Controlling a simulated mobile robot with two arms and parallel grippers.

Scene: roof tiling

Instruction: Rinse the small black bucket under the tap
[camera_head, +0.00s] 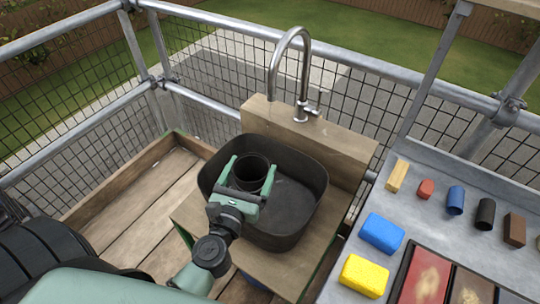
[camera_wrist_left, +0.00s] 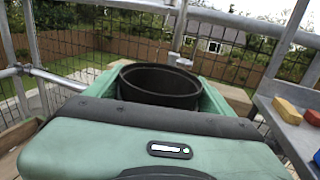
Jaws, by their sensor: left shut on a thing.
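The small black bucket (camera_head: 252,171) is upright with its open top facing up. My left gripper (camera_head: 250,176) is shut on it, one green finger on each side. In the head view they are over the left part of a dark basin (camera_head: 285,215). The bucket's rim also shows close up in the left wrist view (camera_wrist_left: 160,85), between the fingers. The steel tap (camera_head: 290,65) arches up behind the basin, its spout end up and to the right of the bucket in the picture. No water stream shows. My right gripper is not in view.
The basin stands on a wooden stand with a wooden back board (camera_head: 305,138). At right, a grey bench (camera_head: 440,165) holds a blue sponge (camera_head: 381,233), a yellow sponge (camera_head: 364,275) and several small coloured pieces. Metal railings with mesh (camera_head: 75,125) enclose the wooden deck.

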